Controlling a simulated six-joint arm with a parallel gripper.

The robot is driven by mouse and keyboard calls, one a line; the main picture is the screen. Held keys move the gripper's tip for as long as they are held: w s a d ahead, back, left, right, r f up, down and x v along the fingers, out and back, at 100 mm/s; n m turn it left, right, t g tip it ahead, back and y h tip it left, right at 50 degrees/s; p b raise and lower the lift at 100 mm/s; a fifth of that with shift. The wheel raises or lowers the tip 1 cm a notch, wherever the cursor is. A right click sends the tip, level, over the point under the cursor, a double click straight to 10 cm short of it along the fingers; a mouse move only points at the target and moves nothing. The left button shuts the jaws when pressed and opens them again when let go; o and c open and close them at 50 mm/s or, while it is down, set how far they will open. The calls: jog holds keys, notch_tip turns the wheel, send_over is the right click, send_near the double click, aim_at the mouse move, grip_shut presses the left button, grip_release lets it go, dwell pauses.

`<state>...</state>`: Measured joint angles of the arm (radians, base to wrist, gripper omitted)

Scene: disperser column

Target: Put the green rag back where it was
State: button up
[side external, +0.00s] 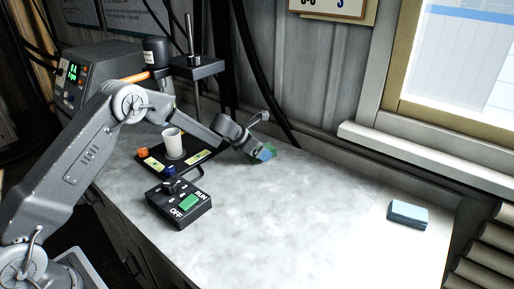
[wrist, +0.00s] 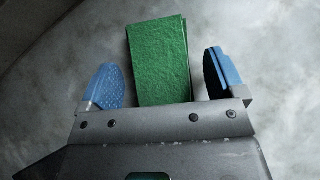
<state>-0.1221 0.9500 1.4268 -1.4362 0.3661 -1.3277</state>
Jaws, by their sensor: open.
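The green rag (wrist: 158,52) is a folded rectangle lying on the pale worktop in the wrist view. In the side view only a small part of the rag (side external: 271,151) shows beside my fingertips. My gripper (wrist: 165,85) is open, with one blue fingertip on each side of the rag and a gap between each finger and the cloth. In the side view my gripper (side external: 265,153) is low over the worktop, towards its back edge. The near end of the rag is hidden by the gripper body.
A blue folded cloth (side external: 408,214) lies at the right of the worktop (side external: 300,215). A black tray (side external: 153,165) with a white cup (side external: 173,143) and bottles stands left of the gripper, under a stand. A RUN/OFF switch box (side external: 178,204) is in front. The middle is clear.

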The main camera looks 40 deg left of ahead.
jog(key=shift+r, duration=0.2)
jog(key=v, duration=1.2)
jog(key=s+d+r+m+g, duration=0.2)
jog(key=s+d+r+m, duration=0.8)
jog(key=s+r+m, duration=0.4)
jog(key=s+f+m+y, duration=0.2)
jog(key=s+m+y, duration=0.1)
jog(key=s+m, duration=1.4)
jog(key=shift+s+a+g+y, duration=0.25)
jog(key=shift+s+g+y, duration=0.05)
jog(key=shift+s, duration=3.3)
